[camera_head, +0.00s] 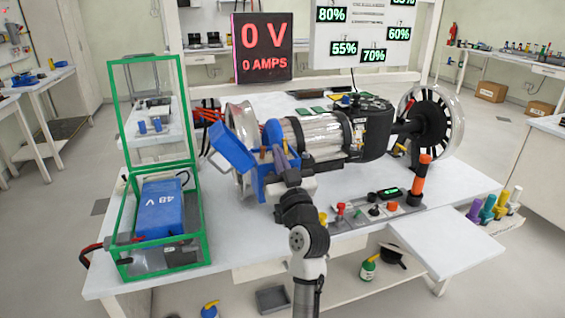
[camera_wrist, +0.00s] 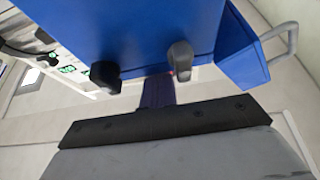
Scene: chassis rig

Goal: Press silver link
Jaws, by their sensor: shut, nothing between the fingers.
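A blue box (camera_head: 262,182) stands at the left end of the motor rig, with its blue lid (camera_head: 232,147) swung open to the left. In the wrist view the blue box (camera_wrist: 140,25) fills the top. A black lever (camera_wrist: 106,76) and a grey lever (camera_wrist: 180,60) show at its lower edge. A silver-grey loop (camera_wrist: 282,42) projects from the blue lid at the right. I cannot tell which grey part is the silver link. My gripper (camera_head: 282,153) is shut and empty, close to the blue box; its narrow purple fingers (camera_wrist: 158,88) show below the box. I cannot tell whether they touch it.
A green-framed case (camera_head: 205,222) with a blue 48V battery (camera_head: 163,208) stands on the left of the table. A control panel with knobs (camera_head: 375,209) lies right of my arm. The display (camera_head: 263,48) reads 0 V and 0 AMPS. The right table front (camera_head: 445,235) is clear.

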